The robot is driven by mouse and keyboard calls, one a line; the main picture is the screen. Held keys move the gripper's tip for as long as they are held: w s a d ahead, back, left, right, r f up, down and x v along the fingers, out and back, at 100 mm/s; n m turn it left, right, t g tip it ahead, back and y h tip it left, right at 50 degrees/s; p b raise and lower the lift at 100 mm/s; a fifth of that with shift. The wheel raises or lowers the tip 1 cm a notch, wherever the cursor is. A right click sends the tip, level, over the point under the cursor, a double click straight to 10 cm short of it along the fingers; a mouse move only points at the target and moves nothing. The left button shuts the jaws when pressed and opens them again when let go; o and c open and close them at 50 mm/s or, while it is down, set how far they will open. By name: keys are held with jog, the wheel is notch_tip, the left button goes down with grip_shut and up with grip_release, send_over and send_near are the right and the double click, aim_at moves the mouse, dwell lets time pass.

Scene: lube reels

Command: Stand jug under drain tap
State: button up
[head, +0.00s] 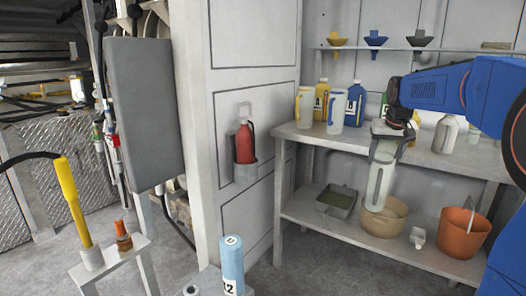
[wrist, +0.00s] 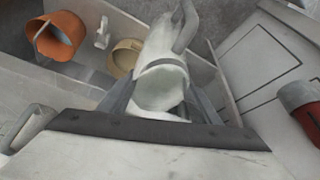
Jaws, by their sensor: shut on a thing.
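My gripper (head: 384,158) is shut on a whitish, translucent jug (head: 378,188) and holds it roughly upright in front of the bench. In the head view the jug's lower end overlaps the tan basin on the lower shelf; I cannot tell whether they touch. In the wrist view the jug (wrist: 166,75) lies between the two fingers (wrist: 162,105), its handle toward the top. Two similar pale jugs (head: 335,112) stand on the bench top at the left. I cannot make out a drain tap in either view.
The lower shelf holds a dark square pan (head: 337,201), the tan basin (head: 384,222), a small white item (head: 417,238) and an orange bucket (head: 462,233). Bottles (head: 356,103) crowd the bench top. A red extinguisher (head: 245,143) hangs left. A blue can (head: 232,265) stands in front.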

jog(key=w+a+f+n, duration=0.15)
jog(key=a+f, duration=0.25)
jog(key=f, duration=1.3)
jog(key=w+a+f+y, duration=0.15)
jog(key=a+f, duration=0.25)
jog(key=f, duration=1.3)
jog(key=w+a+f+n+h, duration=0.15)
jog(key=a+f, duration=0.25)
jog(key=f, duration=1.3)
jog(key=s+f+y, duration=0.1)
jog(key=s+f, duration=0.4)
jog(key=f, duration=0.4)
jog(key=shift+s+m, duration=0.3)
jog(key=shift+d, duration=0.1)
